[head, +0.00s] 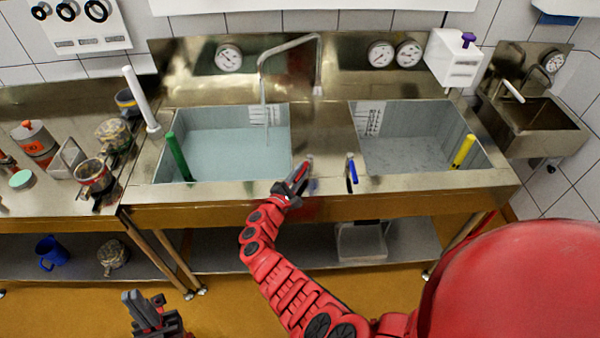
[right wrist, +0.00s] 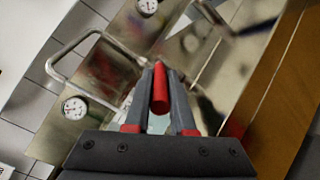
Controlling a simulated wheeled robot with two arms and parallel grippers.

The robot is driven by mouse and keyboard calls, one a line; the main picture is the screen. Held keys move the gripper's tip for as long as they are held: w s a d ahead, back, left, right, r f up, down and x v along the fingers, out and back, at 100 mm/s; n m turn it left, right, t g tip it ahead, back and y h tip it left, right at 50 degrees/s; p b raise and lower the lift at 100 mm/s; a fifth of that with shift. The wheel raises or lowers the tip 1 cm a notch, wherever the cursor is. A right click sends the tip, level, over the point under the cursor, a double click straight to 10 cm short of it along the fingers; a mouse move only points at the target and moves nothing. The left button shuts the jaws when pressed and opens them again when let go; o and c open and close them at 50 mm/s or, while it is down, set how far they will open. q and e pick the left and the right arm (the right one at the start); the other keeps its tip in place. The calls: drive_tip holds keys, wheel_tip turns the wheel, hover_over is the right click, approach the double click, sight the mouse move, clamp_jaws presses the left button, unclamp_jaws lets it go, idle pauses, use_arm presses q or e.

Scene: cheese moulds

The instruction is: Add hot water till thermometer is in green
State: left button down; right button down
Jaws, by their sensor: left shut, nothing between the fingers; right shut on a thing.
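My right gripper (head: 300,172) is at the front of the steel divider between the two sinks. In the right wrist view its fingers are shut on a red handle (right wrist: 160,88). A blue-handled lever (head: 351,170) stands to its right. The curved spout (head: 290,42) reaches over the left sink (head: 222,182), which holds pale blue water (head: 235,150). A thin line under the spout may be running water. A round dial (head: 229,58) is on the back panel; its reading and any green zone are too small to tell. My left gripper (head: 145,308) is shut and empty at lower left, away from the sinks.
The right sink (head: 420,178) has a yellow stick (head: 463,150); the left one has a green stick (head: 178,155). Two more dials (head: 380,54) (head: 409,53) are on the back panel. Jars and tins crowd the left counter (head: 60,200). A small basin (head: 540,125) hangs at right.

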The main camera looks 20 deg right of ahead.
idle(0.9)
drive_tip(key=shift+s+d+r+n+t+y+p, duration=0.1)
drive_tip(key=shift+s+d+n+t+y+p, duration=0.25)
drive_tip(key=shift+n+t+y+p, duration=0.3)
drive_tip(key=shift+s+d+n+t+y, duration=0.25)
drive_tip(key=shift+n+t+y, duration=0.3)
drive_tip(key=shift+t+y, duration=0.1)
drive_tip(key=shift+s+d+f+n+t+y+b, duration=0.2)
drive_tip(key=shift+d+n+t+y+b, duration=0.1)
drive_tip(key=shift+n+t+y, duration=0.25)
drive_tip(key=shift+s+d+f+n+t+y+b, duration=0.15)
drive_tip(key=shift+n+t+y+b, duration=0.15)
drive_tip(key=shift+y, duration=0.35)
drive_tip(key=shift+s+d+n+t+y+b, duration=0.1)
drive_tip(key=shift+d+n+t+y+b, duration=0.25)
drive_tip(key=shift+n+y+b, duration=0.4)
drive_tip(key=shift+s+d+r+n+t+y+b, duration=0.15)
drive_tip(key=shift+n+t+y+b, duration=0.1)
drive_tip(key=shift+y, duration=0.25)
drive_tip(key=shift+w+d+n+t+y+b, duration=0.15)
drive_tip(key=shift+n+y+b, duration=0.1)
drive_tip(key=shift+y, duration=0.2)
drive_tip(key=shift+s, duration=0.1)
